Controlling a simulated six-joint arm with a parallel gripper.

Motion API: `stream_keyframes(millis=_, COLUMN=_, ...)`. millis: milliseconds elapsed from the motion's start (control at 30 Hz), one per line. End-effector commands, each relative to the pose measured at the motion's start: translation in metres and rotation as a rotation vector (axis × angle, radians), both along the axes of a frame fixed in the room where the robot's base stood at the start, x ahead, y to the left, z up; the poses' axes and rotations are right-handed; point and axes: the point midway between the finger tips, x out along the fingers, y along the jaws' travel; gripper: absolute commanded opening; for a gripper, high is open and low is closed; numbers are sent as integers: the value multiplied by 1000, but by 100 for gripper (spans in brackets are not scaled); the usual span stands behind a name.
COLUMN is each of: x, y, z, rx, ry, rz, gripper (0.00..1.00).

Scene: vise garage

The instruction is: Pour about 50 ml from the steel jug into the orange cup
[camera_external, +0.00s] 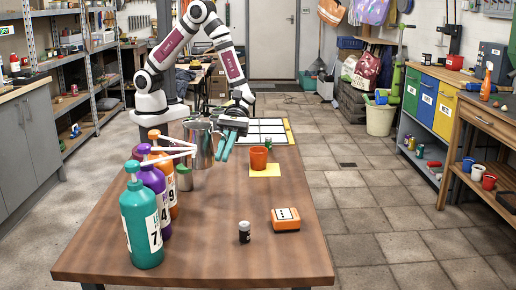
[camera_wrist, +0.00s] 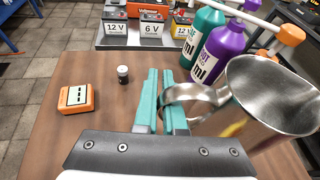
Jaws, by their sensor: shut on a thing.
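The steel jug (camera_external: 201,148) stands roughly upright at the left of the table in the external view, behind the pump bottles' nozzles. My gripper (camera_external: 226,145) is right of it, its teal fingers shut on the jug's handle. In the wrist view the fingers (camera_wrist: 160,100) close on the handle, left of the jug's open mouth (camera_wrist: 265,95). I cannot tell the liquid level, or whether the jug's base touches the table. The orange cup (camera_external: 259,158) stands upright on a yellow square (camera_external: 272,172), right of my gripper and apart from the jug. The wrist view does not show the cup.
Teal (camera_external: 141,225), purple (camera_external: 153,180) and orange (camera_external: 164,192) pump bottles stand close to the jug, nozzles reaching towards it. A dark jar (camera_external: 244,232) and orange device (camera_external: 286,219) lie nearer the front; the table between is clear.

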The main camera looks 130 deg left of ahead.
Motion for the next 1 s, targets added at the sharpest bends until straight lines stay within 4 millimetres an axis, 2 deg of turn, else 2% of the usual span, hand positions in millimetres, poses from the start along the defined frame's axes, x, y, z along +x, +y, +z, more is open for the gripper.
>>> stream_keyframes(millis=167, x=17, y=27, z=-5, rx=-5, ry=-9, rz=39, gripper=0)
stream_keyframes(millis=367, x=43, y=81, z=-13, rx=-9, ry=-27, rz=106, gripper=0)
stream_keyframes(millis=567, x=65, y=163, z=-29, rx=-9, ry=-47, rz=204, gripper=0)
stream_keyframes(millis=700, x=68, y=235, z=-44, rx=-3, ry=-59, rz=285, gripper=0)
stream_keyframes(millis=900, x=51, y=329, z=-67, rx=14, ry=-66, rz=392, gripper=0)
stream_keyframes(millis=1000, x=38, y=366, z=-77, rx=24, ry=-66, rz=439, gripper=0)
